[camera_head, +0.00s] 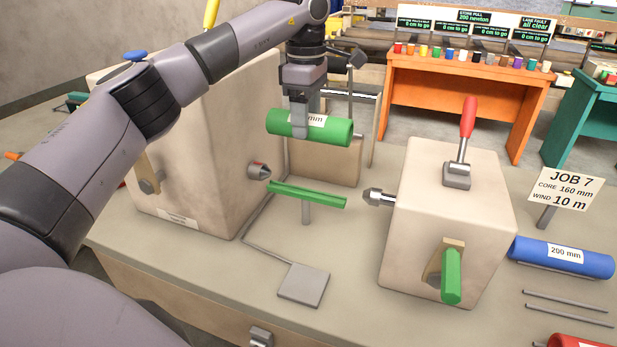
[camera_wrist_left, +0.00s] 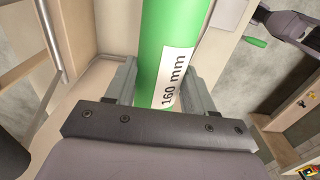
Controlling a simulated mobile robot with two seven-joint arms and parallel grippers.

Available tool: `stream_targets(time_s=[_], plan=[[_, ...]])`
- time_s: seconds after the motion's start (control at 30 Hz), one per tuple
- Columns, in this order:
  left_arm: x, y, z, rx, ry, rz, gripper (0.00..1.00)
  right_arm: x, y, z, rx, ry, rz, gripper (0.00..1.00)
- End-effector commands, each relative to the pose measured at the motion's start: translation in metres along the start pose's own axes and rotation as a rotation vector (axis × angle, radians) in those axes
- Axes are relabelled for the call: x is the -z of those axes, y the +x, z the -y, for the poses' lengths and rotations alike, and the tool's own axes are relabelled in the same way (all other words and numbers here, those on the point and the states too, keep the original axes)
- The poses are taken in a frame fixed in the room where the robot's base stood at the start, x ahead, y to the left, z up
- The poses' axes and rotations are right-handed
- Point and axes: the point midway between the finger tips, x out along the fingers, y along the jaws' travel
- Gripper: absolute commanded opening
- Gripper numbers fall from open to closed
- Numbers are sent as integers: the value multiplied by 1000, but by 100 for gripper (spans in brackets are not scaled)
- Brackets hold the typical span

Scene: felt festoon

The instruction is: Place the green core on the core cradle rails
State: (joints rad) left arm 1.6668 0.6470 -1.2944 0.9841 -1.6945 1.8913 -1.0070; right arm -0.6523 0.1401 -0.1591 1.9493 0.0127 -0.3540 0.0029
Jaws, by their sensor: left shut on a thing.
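The green core (camera_head: 335,131) is a cylinder with a white label, held level in the air above the machine bed. My left gripper (camera_head: 300,128) is shut on it, with a finger on either side. In the left wrist view the core (camera_wrist_left: 165,50) lies between the fingers (camera_wrist_left: 158,85), and its label reads 160 mm. The core cradle rails (camera_head: 567,308) are two thin bare grey bars at the right, in front of the blue core (camera_head: 562,257), which rests on similar rails. My right gripper is not in view.
A large beige block (camera_head: 205,150) stands left of the core, and a smaller block (camera_head: 445,215) with a red-handled lever (camera_head: 467,125) stands between it and the rails. A JOB 7 sign (camera_head: 556,188) stands behind the blue core. A red core (camera_head: 578,341) shows at the lower right edge.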

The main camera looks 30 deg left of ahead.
Motion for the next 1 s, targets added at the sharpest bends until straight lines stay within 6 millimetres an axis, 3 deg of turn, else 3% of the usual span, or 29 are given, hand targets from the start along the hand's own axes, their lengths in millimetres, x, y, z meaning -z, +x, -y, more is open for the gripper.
stream_targets(time_s=[0.1, 0.3, 0.57, 0.8, 1.0], plan=[[0, 34, 1, 4, 0, -2, 22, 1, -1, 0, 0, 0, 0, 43], [0, 74, 1, 2, -1, 0, 22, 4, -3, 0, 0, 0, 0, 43], [0, 94, 0, 0, -1, -1, 22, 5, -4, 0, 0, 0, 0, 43], [0, 127, 0, 0, 0, 0, 22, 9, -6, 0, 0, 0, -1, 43], [0, 129, 0, -1, 0, 0, 22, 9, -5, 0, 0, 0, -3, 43]])
